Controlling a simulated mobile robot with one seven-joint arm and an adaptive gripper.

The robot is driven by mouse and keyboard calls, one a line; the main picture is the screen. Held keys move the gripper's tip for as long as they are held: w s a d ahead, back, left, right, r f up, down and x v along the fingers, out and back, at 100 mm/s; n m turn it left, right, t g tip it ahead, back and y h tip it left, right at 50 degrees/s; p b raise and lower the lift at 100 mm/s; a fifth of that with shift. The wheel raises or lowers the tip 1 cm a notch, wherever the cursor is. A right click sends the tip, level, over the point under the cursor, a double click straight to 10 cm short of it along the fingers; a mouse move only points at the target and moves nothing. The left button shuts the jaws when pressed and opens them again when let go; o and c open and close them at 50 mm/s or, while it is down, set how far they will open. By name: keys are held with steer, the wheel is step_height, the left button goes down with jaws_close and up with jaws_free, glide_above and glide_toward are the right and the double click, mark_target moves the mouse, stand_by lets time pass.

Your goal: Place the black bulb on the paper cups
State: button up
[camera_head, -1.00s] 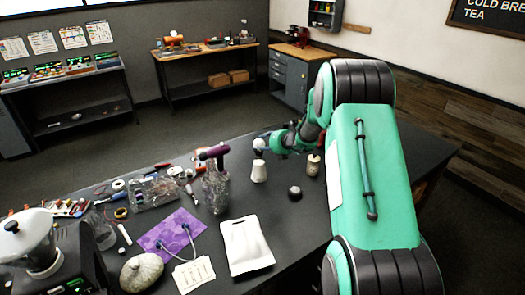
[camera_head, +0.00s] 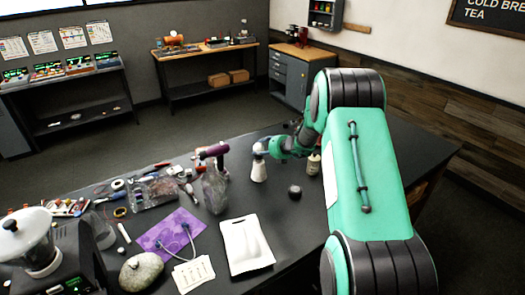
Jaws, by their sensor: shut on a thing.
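The paper cups (camera_head: 259,173) stand as a white upright stack on the dark table. My gripper (camera_head: 258,150) is directly above them, pointing down, with its fingertips at the top of the stack. It is shut on a small dark thing at the cups' top, which looks like the black bulb (camera_head: 258,155). The fingers mostly hide it, and I cannot tell whether it touches the cups.
A round black object (camera_head: 295,192) lies right of the cups, and a pale bottle (camera_head: 314,164) stands behind it. A clear vessel (camera_head: 215,188) stands left. Tools crowd the table's left.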

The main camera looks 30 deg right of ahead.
stand_by(0.3)
steer(key=o, duration=1.2)
steer(key=shift+f, duration=0.1)
steer(key=shift+s+r, duration=0.15)
steer(key=shift+r, duration=0.15)
steer(key=p+v, duration=0.1)
steer(key=v, duration=1)
steer(key=shift+s+r, duration=0.15)
steer(key=shift+s, duration=0.15)
